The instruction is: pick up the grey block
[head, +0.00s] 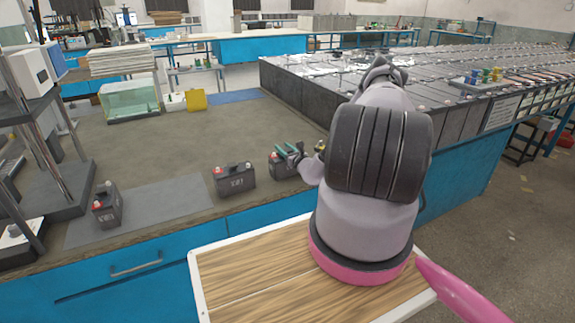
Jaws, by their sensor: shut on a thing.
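A dark grey block (281,167), shaped like a small battery with terminals on top, is at the bench's front edge, partly hidden by my arm. My gripper (284,151) has green fingers and is shut on the top of this block. Whether the block is clear of the bench top I cannot tell. A similar dark block with a white marking (234,180) stands upright just left of it. Another block with a red terminal (106,208) stands farther left on a grey mat.
The grey mat (150,212) lies on the brown bench (190,140). A glass tank (130,100) and yellow box (196,100) stand at the back. Long battery rows (460,108) fill the right. A metal stand (30,150) is at left. The bench middle is clear.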

